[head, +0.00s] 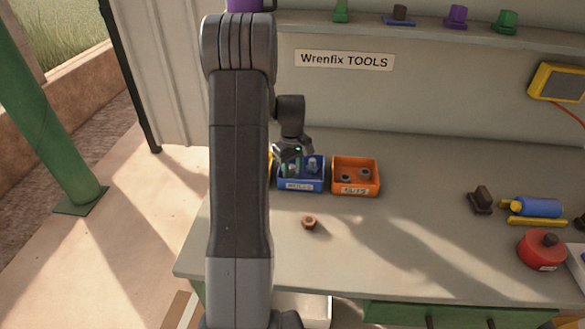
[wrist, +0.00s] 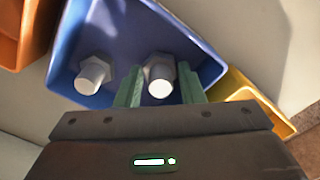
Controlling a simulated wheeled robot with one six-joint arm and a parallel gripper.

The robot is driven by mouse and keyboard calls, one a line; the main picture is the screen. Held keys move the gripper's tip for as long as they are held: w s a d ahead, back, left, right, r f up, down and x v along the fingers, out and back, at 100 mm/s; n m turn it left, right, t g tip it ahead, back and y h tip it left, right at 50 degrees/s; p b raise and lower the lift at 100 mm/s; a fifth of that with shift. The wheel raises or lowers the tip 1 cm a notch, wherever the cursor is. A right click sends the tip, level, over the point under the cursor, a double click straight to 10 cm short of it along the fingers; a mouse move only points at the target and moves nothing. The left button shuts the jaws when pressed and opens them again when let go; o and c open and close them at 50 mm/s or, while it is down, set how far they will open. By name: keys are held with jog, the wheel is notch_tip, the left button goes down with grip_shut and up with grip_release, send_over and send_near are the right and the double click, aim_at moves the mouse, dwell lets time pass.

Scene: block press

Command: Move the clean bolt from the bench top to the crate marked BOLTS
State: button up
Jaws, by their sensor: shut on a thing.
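The blue crate (head: 302,186) stands on the bench with a white label, its lettering blurred; it also fills the upper middle of the wrist view (wrist: 118,25). My gripper (head: 291,165) is at the left part of this crate, pointing down. In the wrist view its green fingers (wrist: 160,90) are shut on a pale grey bolt (wrist: 160,78), which lies within the crate's outline. I cannot tell whether this bolt touches the crate floor. Another pale bolt (wrist: 92,76) is in the crate beside it, also visible in the head view (head: 313,165).
An orange crate (head: 356,188) with dark round pieces stands right of the blue one. A yellow crate (wrist: 250,95) is on the other side, mostly hidden by my arm in the head view. A rusty nut (head: 309,222) lies in front. The bench (head: 400,245) is clear mid-right.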

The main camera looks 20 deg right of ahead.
aim_at(292, 166)
jog(key=shift+f, duration=0.15)
jog(key=shift+f, duration=0.15)
jog(key=o, duration=0.7)
jog(key=shift+o, duration=0.2)
notch_tip(292, 166, up, 12)
jog(key=shift+r+b, duration=0.2)
jog(key=shift+b, duration=0.25)
